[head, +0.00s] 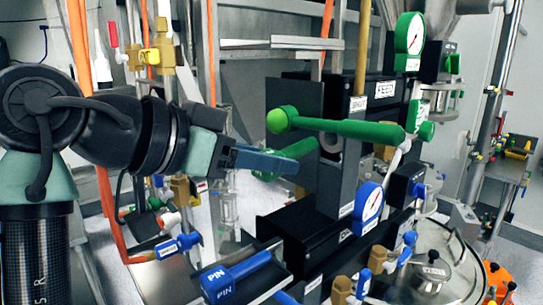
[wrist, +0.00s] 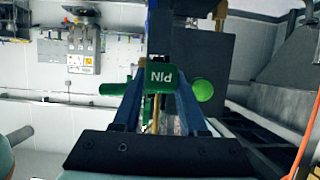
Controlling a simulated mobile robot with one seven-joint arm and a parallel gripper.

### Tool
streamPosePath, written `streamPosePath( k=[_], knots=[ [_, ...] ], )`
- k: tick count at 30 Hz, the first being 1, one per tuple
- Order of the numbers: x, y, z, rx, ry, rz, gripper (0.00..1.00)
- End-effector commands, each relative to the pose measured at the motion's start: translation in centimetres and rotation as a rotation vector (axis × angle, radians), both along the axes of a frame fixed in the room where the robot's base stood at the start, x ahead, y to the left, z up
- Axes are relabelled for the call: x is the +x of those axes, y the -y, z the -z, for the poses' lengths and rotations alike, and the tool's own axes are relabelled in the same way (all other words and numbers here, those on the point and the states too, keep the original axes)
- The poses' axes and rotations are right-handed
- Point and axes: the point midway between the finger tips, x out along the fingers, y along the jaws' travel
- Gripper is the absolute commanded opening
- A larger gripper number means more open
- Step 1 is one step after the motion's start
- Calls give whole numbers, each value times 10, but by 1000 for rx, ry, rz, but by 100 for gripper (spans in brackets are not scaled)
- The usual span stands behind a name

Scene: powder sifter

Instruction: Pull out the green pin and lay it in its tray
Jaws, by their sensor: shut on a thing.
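The green pin (wrist: 160,78) has a block handle marked PIN. In the wrist view my gripper (wrist: 158,95) is shut on this block, one blue finger on each side. In the head view my gripper (head: 284,160) reaches in from the left, and green parts of the pin (head: 308,147) show just past the fingers. The fingers hide much of it, and I cannot tell how far its shaft sits in the black machine. I cannot make out a tray for the green pin.
A green lever (head: 350,128) with a ball end juts out just above my gripper. Below are a blue handle marked PIN (head: 245,266) and black housings (head: 305,235). Gauges (head: 409,33) and valves crowd the right. An orange hose (head: 108,205) hangs near my arm.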

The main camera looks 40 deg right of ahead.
Motion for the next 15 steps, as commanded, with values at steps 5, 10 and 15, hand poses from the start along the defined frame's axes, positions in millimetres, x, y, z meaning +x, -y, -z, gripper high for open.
streamPosePath(
  k=[5,10,15],
  knots=[
    [0,-5,-1,-2,1,-1,0],
    [0,-9,0,-1,0,-1,0],
    [-1,-13,0,0,0,-1,0]
  ],
)
